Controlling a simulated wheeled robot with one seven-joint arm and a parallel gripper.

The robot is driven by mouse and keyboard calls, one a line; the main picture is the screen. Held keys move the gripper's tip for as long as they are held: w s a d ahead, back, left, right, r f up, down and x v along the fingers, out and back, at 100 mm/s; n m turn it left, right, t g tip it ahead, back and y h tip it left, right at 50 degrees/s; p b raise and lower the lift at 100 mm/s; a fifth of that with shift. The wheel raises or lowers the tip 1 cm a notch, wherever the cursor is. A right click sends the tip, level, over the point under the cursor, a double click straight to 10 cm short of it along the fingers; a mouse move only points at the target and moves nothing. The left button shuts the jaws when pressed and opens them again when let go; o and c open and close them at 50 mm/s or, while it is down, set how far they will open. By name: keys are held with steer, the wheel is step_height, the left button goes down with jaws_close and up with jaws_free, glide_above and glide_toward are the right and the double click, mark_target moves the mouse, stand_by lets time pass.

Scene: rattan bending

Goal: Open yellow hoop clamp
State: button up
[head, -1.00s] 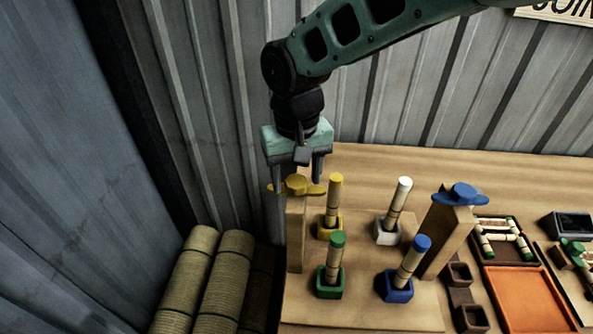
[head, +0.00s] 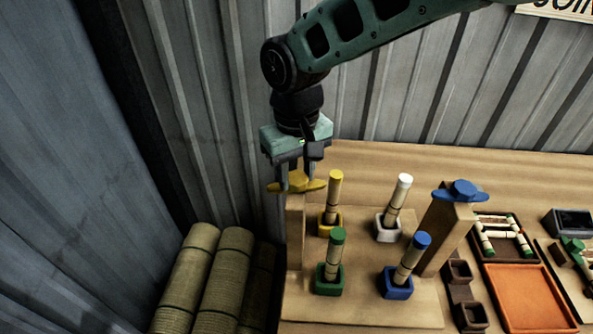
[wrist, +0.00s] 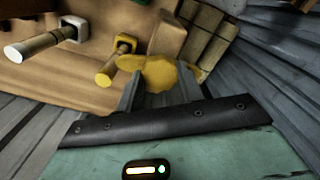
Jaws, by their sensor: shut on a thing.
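The yellow clamp knob (head: 297,184) sits on top of the left wooden post (head: 295,232), its wings spreading left and right. My gripper (head: 297,178) points straight down over the post and is shut on the middle of the knob. In the wrist view the yellow knob (wrist: 158,72) lies between my two fingers, with a wing showing on each side. Part of its hub is hidden by the fingers.
A yellow-topped rod (head: 334,198) stands close to the right of my gripper. White-, green- and blue-topped rods stand in holders nearby. A blue knob (head: 461,191) tops the right post. Rattan bundles (head: 215,280) and the metal wall are at left.

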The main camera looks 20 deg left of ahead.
mark_target(296, 177)
steer(key=n, duration=0.4)
steer(key=shift+w+n, duration=0.1)
steer(key=shift+n, duration=0.2)
steer(key=n, duration=0.3)
steer(key=shift+r+n, duration=0.1)
steer(key=shift+n, duration=0.3)
steer(key=n+p, duration=0.1)
steer(key=n, duration=0.3)
steer(key=shift+a+n+p, duration=0.1)
steer(key=shift+n+p, duration=0.2)
steer(key=shift+n, duration=1.3)
steer(key=o, duration=1)
step_height(296, 177, up, 17)
steer(key=b, duration=0.4)
steer(key=shift+r, duration=0.15)
